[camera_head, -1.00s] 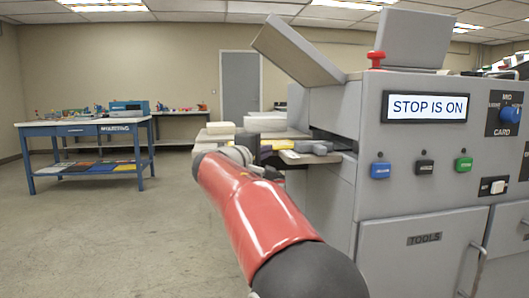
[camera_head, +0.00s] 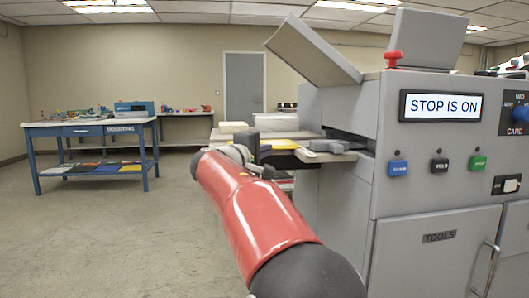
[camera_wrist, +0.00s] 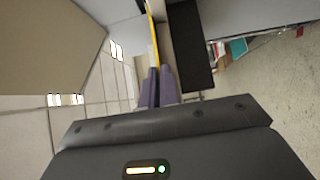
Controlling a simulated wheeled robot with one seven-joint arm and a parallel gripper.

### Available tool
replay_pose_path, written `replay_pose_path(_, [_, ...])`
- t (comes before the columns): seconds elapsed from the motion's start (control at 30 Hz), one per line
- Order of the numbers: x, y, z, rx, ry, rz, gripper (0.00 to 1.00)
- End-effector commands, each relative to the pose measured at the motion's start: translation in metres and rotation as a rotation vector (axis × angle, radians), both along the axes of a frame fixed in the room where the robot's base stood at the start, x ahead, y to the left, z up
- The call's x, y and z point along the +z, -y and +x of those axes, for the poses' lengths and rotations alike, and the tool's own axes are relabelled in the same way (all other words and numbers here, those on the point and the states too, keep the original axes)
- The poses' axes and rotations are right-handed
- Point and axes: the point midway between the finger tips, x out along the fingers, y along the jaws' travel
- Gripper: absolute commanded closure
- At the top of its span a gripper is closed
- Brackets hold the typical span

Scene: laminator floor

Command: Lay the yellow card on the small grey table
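My gripper (camera_wrist: 158,71) is shut on the yellow card (camera_wrist: 153,35), which shows edge-on as a thin yellow strip beyond the fingertips. In the head view the card (camera_head: 280,144) is a flat yellow strip just beyond my gripper (camera_head: 258,150), held roughly level. A grey ledge (camera_head: 312,157) juts from the left side of the grey machine, close to the card's right; I cannot tell whether this is the small grey table. My red arm hides the area below and left of the card.
The grey machine (camera_head: 420,165) fills the right, with a screen reading "STOP IS ON", a red knob (camera_head: 393,58) and several buttons. Pale stacks (camera_head: 284,121) stand behind the card. A blue-framed workbench (camera_head: 90,130) stands at left. Open floor (camera_head: 110,235) lies between.

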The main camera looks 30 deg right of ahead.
Motion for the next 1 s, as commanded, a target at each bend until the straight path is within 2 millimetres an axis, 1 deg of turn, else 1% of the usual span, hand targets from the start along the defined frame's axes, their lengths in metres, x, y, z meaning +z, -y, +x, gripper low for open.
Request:
replay_pose_path(0.17, [-0.001,0.000,0.001,0.001,-0.002,0.001,1.00])
replay_pose_path(0.3, [-0.001,0.000,0.000,0.001,-0.002,0.001,0.83])
replay_pose_path(0.4, [-0.001,0.000,0.000,0.000,-0.002,0.001,0.72])
replay_pose_path(0.63, [0.000,0.000,0.000,0.000,-0.001,0.001,0.72])
replay_pose_path(0.73, [0.000,-0.005,-0.002,0.002,-0.001,0.001,0.72])
replay_pose_path(0.87, [-0.001,-0.021,-0.012,0.004,-0.001,0.001,0.72])
replay_pose_path(1.0, [-0.002,-0.042,-0.026,0.004,-0.001,0.001,0.72])
